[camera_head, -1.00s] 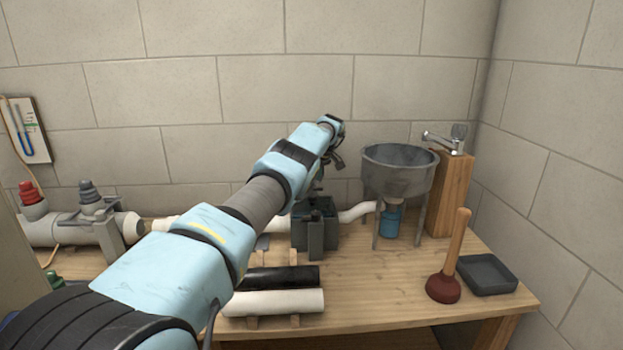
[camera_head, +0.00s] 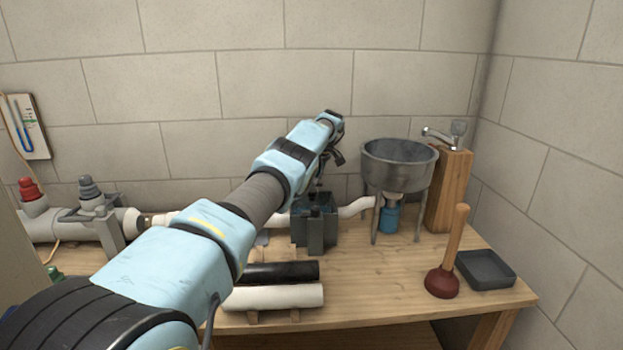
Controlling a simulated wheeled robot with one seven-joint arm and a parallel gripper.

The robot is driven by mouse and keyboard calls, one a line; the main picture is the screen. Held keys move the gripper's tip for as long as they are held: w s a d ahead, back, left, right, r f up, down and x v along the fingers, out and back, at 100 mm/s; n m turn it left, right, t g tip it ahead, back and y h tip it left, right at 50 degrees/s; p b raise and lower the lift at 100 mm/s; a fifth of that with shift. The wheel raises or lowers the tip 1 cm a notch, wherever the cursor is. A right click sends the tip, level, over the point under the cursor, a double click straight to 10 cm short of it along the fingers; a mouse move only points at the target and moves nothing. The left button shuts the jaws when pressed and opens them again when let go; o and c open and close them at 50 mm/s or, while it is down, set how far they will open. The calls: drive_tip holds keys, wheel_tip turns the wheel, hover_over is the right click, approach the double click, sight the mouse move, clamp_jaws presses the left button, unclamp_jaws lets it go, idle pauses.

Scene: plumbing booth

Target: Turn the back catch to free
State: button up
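My gripper (camera_head: 326,178) is at the far end of my light blue arm, small and dark, just above a dark grey box (camera_head: 318,230) with a blue inside. My wrist hides part of it, so I cannot tell whether its fingers are open or shut, or whether it touches the box. No part can be made out clearly as the back catch; it may be small or hidden behind my arm and the box.
A grey basin (camera_head: 399,168) on legs, a wooden post with a tap (camera_head: 449,190), a plunger (camera_head: 448,262) and a black tray (camera_head: 486,269) stand to the right. A black pipe (camera_head: 283,272) and a white pipe (camera_head: 278,297) lie in front. White pipework (camera_head: 60,228) runs left.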

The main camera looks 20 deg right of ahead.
drive_tip(key=shift+s+d+r+b, duration=0.15)
drive_tip(key=shift+r+b, duration=0.3)
drive_tip(key=shift+b, duration=0.8)
drive_tip(key=b+v, duration=0.3)
drive_tip(key=b, duration=0.2)
drive_tip(key=shift+s+r, duration=0.1)
drive_tip(key=shift+r, duration=0.05)
drive_tip(key=v, duration=0.6)
drive_tip(key=shift+r, duration=0.2)
drive_tip(key=shift+s, duration=0.1)
